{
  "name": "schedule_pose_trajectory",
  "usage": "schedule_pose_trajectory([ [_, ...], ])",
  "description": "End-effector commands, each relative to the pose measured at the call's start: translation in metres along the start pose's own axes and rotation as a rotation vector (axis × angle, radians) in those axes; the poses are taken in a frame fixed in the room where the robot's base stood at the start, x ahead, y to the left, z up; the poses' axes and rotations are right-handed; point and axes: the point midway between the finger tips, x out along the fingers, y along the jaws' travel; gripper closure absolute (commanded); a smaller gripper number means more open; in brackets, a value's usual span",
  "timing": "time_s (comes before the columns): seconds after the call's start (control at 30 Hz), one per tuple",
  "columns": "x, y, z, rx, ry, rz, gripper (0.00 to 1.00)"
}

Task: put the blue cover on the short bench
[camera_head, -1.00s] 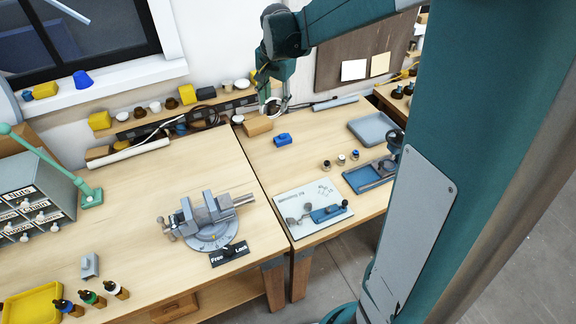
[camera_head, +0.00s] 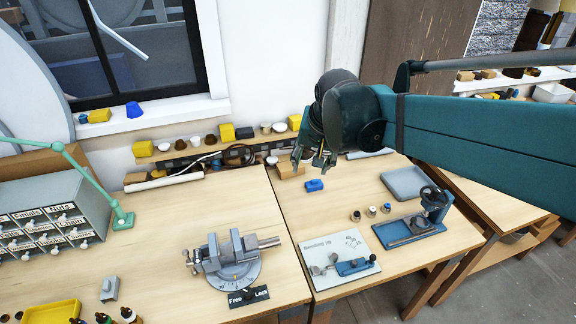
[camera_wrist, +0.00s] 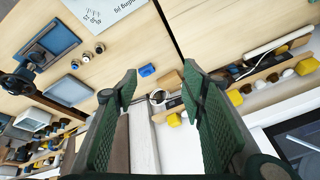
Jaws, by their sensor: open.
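Two blue things could be the blue cover, and I cannot tell which is meant: a tapered blue piece (camera_head: 133,110) on the window sill, and a small blue block-like piece (camera_head: 315,185) on the right-hand bench. The block-like piece also shows in the wrist view (camera_wrist: 147,70). The right-hand bench (camera_head: 345,210) looks shorter than the left-hand bench (camera_head: 165,230). My gripper (camera_head: 313,162) is open and empty above the back of the right-hand bench. In the wrist view its fingers (camera_wrist: 160,75) stand wide apart, with nothing between them.
A tan block (camera_head: 290,170) sits just behind the block-like blue piece. A vise (camera_head: 230,258) stands at the left bench's front right. The right bench holds a grey tray (camera_head: 405,184), small bottles, a printed board (camera_head: 335,250) and a blue fixture (camera_head: 412,230). A shelf of small items runs along the wall.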

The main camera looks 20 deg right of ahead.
Motion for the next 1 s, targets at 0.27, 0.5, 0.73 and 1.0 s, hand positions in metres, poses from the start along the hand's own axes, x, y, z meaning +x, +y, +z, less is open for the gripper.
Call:
schedule_pose_trajectory([
  [0.27, -0.022, 0.01, 0.046, -0.138, 0.048, -0.029, 0.59],
  [0.5, -0.034, 0.02, 0.084, -0.255, 0.091, -0.049, 0.59],
  [0.73, -0.041, 0.03, 0.119, -0.368, 0.136, -0.065, 0.59],
  [1.0, -0.042, 0.04, 0.149, -0.471, 0.178, -0.077, 0.59],
])
